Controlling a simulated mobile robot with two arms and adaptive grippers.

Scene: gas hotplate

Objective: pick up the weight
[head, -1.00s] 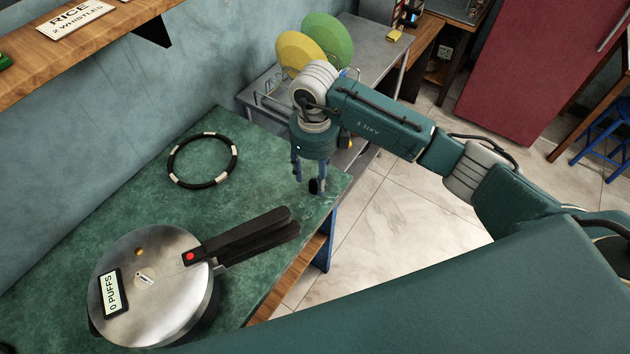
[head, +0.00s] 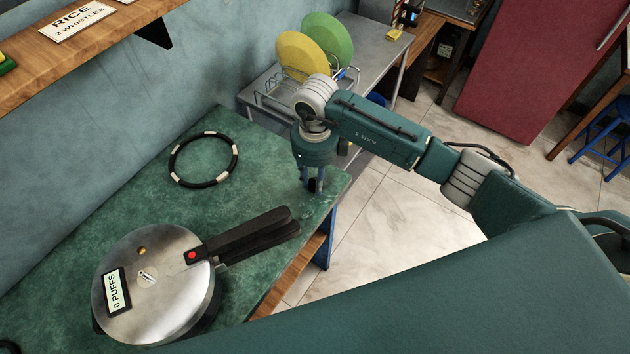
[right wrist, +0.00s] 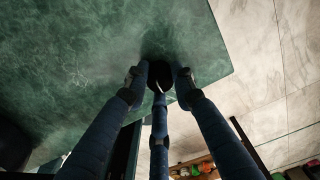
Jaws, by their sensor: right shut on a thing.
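The weight (right wrist: 160,76) is a small, dark, rounded piece at the green counter's right corner. My right gripper (right wrist: 159,82) points down and is shut on it, with fingers on both sides and a third finger in front. In the head view the right gripper (head: 313,188) stands over the same corner, and its fingers hide most of the weight. I cannot tell whether the weight still touches the counter. My left gripper is not in view.
A steel pressure cooker (head: 165,290) reading "0 PUFFS" sits on the green counter (head: 110,215), its black handle (head: 250,235) pointing towards the right gripper. A black ring (head: 172,165) lies behind it. A dish rack with yellow (head: 297,56) and green (head: 333,40) plates stands beyond.

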